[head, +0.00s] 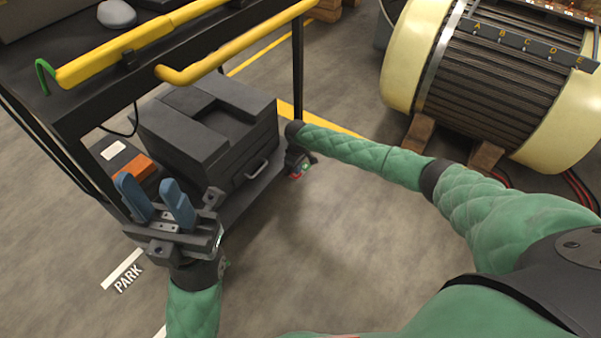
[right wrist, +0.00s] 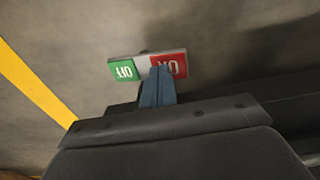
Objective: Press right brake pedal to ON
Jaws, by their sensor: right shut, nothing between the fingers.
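The right brake pedal (right wrist: 122,70) shows in the right wrist view as a small plate with a green OFF end on the left and a red ON end on the right. In the head view the pedal (head: 296,176) is a small red and green patch low at the cart's right corner. My right gripper (right wrist: 160,82) is shut and empty, its blue fingertips overlapping the inner edge of the red ON end; I cannot tell whether they touch it. In the head view its fingers are mostly hidden. My left gripper (head: 153,192) is open and empty, by the cart's near left side.
The dark cart (head: 205,215) has a yellow handle bar (head: 235,48) above and a grey case (head: 215,135) on its lower shelf. A large rotor (head: 500,85) rests on wooden blocks at the upper right. The floor in front is clear.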

